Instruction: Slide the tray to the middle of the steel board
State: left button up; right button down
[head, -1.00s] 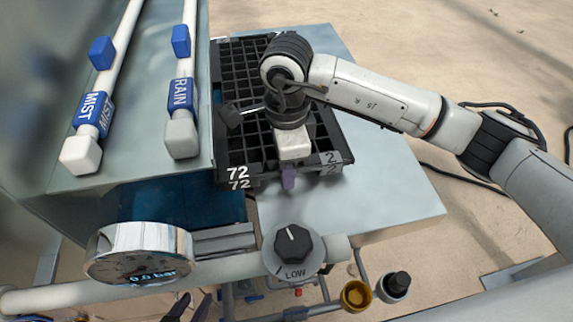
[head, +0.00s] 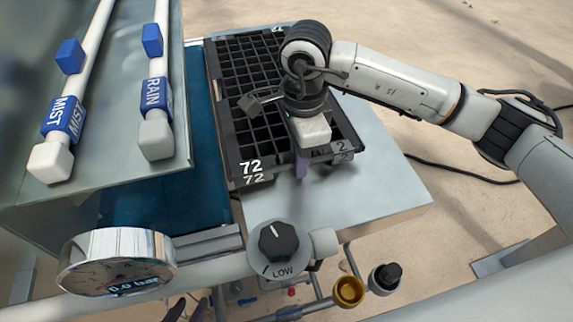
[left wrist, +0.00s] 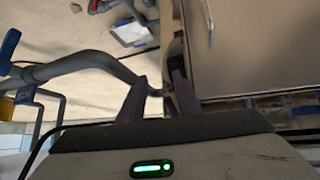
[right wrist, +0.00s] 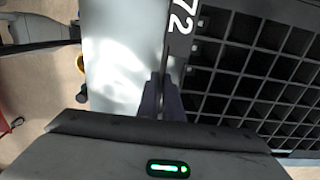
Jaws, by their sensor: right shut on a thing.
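The black cell tray (head: 262,168), marked 72 on its front corner, lies on the grey steel board (head: 350,205). Bare board shows in front of it and along its right side; its left side lies near the board's left edge. My right gripper (head: 302,165) is shut on the tray's front wall, right of the 72. In the right wrist view its fingers (right wrist: 162,98) pinch the tray's rim (right wrist: 177,45), and the cells look empty. My left gripper shows at the bottom edge of the head view (head: 186,310). Its fingers stand apart and empty in the left wrist view (left wrist: 160,90).
The machine casing with MIST (head: 63,117) and RAIN (head: 155,95) pipes stands left of the tray, above a blue strip (head: 207,170). A gauge (head: 118,262) and LOW knob (head: 278,243) are in front of the board.

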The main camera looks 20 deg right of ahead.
aim_at(328, 155)
jog(key=d+b, duration=0.1)
jog(key=d, duration=0.3)
jog(key=shift+w, duration=0.1)
pick_arm(q)
jog(key=shift+w+d+f, duration=0.15)
jog(key=shift+w+d, duration=0.25)
jog(key=shift+d, duration=0.15)
pick_arm(e)
jog(key=shift+d, duration=0.9)
pick_arm(q)
jog(key=shift+f, duration=0.1)
pick_arm(e)
jog(key=c, duration=1.8)
grip_release()
jog(key=shift+c, duration=0.2)
